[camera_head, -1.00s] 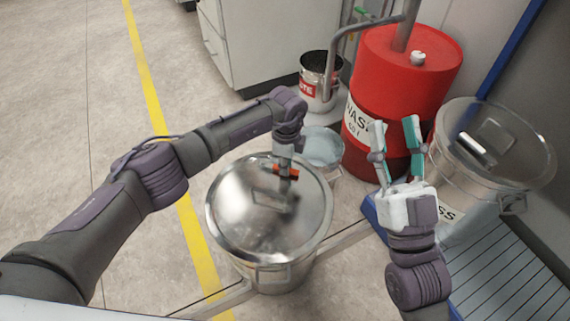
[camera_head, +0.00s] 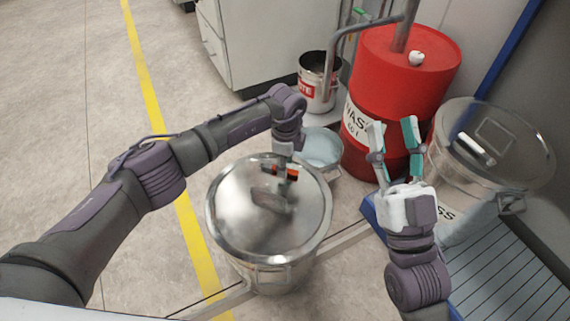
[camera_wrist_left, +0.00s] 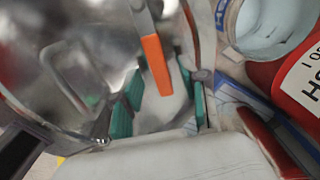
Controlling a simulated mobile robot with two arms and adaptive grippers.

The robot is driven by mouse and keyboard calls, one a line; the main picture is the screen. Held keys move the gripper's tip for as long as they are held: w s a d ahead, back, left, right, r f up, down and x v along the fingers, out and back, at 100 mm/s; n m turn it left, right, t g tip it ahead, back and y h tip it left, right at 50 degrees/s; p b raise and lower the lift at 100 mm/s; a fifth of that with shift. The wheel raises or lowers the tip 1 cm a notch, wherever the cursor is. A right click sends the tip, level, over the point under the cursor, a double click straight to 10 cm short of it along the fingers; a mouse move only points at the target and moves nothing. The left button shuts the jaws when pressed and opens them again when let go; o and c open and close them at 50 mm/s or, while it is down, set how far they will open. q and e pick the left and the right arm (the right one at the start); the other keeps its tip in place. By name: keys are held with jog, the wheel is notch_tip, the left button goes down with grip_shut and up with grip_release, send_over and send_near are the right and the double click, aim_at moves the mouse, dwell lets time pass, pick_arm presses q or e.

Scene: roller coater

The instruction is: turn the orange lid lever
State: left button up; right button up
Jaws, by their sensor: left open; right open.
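The orange lid lever (camera_wrist_left: 157,62) reaches down between the two teal fingers of my left gripper (camera_wrist_left: 160,105) in the left wrist view. The fingers stand apart on either side of it, with gaps showing. In the head view, the orange lever (camera_head: 292,174) shows at the far side of the shiny round lid (camera_head: 235,215) on the metal pot, just below my left wrist. The left fingertips are hard to make out there. My right gripper (camera_head: 394,130) is open and empty, pointing up in front of the red drum.
The red waste drum (camera_head: 400,80) stands behind my right gripper. A clear-lidded metal container (camera_head: 460,180) is at the right, beside a blue-edged grate (camera_head: 520,275). A small pail (camera_head: 318,85) and a bowl-like vessel (camera_head: 322,150) stand behind the pot. Floor at the left is open.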

pick_arm(q)
notch_tip(320, 180, up, 11)
jog(key=shift+r, duration=0.15)
dwell(0.6)
